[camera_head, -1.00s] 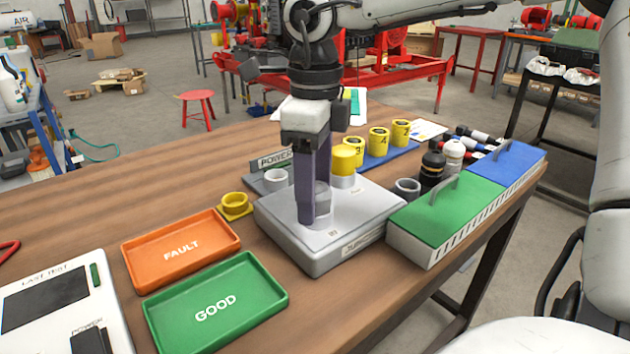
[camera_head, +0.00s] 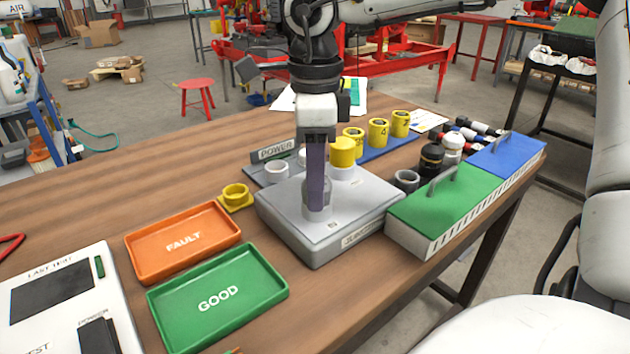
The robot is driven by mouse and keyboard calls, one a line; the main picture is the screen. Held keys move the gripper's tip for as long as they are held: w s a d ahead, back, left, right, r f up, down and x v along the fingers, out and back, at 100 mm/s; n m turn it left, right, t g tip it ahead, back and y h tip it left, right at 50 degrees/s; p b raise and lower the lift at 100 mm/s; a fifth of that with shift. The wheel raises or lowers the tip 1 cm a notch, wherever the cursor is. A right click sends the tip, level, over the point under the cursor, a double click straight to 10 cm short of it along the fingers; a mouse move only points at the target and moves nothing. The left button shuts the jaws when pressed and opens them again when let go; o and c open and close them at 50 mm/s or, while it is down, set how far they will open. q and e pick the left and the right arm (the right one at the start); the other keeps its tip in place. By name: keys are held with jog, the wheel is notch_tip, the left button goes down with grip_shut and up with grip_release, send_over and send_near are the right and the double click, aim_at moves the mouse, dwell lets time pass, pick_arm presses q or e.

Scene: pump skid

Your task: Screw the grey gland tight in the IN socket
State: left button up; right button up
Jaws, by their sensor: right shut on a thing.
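My right gripper (camera_head: 317,198) points straight down over the grey pump block (camera_head: 350,232). Its narrow, dark purple fingers are shut on the grey gland (camera_head: 318,213), which stands upright at the top face of the block. The fingers hide most of the gland and the IN socket under it, so I cannot tell how deep the gland sits. A yellow-topped fitting (camera_head: 343,153) stands upright on the block just behind and right of my fingers. My left gripper is not in view.
An orange FAULT tray (camera_head: 133,253) and a green GOOD tray (camera_head: 157,318) lie to the left. Several yellow cups stand behind.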

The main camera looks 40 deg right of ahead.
jog(key=shift+f+m+b, duration=0.1)
jog(key=shift+m+b, duration=0.35)
jog(key=shift+m, duration=1.45)
jog(key=m+b, duration=0.1)
jog(key=m, duration=0.1)
jog(key=shift+f+m+b, duration=0.1)
jog(key=shift+m+b, duration=0.2)
jog(key=shift+b, duration=0.05)
jog(key=shift+m, duration=1)
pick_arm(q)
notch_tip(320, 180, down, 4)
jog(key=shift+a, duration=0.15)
pick_arm(e)
jog(key=o, duration=1.1)
jog(key=shift+w+r, duration=0.1)
jog(key=shift+r, duration=0.85)
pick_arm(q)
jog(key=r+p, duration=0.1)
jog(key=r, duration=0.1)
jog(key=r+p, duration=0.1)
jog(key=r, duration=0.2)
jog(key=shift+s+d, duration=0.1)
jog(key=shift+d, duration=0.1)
pick_arm(e)
notch_tip(320, 180, up, 9)
jog(key=shift+f, duration=0.1)
